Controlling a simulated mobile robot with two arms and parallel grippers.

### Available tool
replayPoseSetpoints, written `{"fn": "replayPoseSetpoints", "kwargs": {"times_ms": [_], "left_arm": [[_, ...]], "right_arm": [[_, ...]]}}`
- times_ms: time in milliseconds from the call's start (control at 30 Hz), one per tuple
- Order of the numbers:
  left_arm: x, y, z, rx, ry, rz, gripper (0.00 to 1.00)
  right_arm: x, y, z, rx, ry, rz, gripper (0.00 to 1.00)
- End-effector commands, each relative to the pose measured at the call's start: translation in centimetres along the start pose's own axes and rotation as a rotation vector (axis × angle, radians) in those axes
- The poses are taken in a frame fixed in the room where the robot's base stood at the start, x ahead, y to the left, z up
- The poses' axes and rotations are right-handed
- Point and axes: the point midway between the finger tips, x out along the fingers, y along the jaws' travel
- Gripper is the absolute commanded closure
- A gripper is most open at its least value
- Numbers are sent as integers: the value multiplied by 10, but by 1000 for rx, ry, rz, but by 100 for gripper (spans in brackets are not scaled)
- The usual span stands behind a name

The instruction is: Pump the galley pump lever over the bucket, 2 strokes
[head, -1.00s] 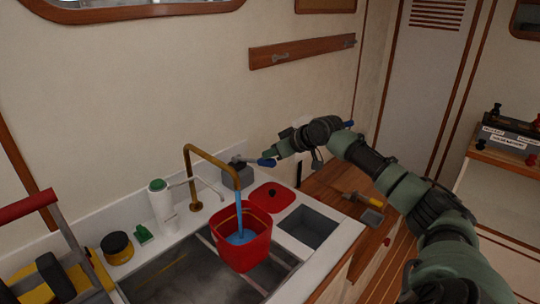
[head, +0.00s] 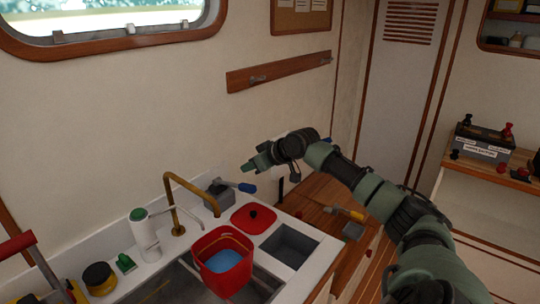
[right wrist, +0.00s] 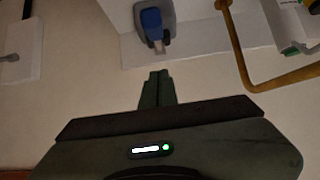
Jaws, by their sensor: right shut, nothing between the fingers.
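The galley pump (head: 219,197) is a grey block on the counter behind the sink. Its lever (head: 246,187) has a blue grip and points right, nearly level. A brass spout (head: 172,200) arches over the red bucket (head: 230,279), which holds blue water. No stream falls from the spout. My right gripper (head: 250,166) is shut and empty, above the lever and apart from it. In the right wrist view, its closed fingertips (right wrist: 158,75) point toward the blue grip (right wrist: 151,22) with a gap between. My left gripper is not in view.
A white bottle (head: 145,235), a yellow-black jar (head: 99,278) and a green item (head: 125,263) stand left. A yellow-handled tool (head: 345,212) lies on the wooden counter.

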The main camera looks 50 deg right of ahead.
Motion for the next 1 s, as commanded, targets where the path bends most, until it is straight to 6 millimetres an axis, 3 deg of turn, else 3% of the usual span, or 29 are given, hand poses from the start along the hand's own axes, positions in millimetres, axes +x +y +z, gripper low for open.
{"fn": "replayPoseSetpoints", "kwargs": {"times_ms": [33, 533, 1000], "left_arm": [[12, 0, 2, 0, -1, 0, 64], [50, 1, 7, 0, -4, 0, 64], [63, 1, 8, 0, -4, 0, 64]], "right_arm": [[-6, 3, 10, -8, -6, 7, 100], [-62, 0, 19, -6, -8, 3, 100], [-89, 0, 18, -3, -4, 2, 100]]}}
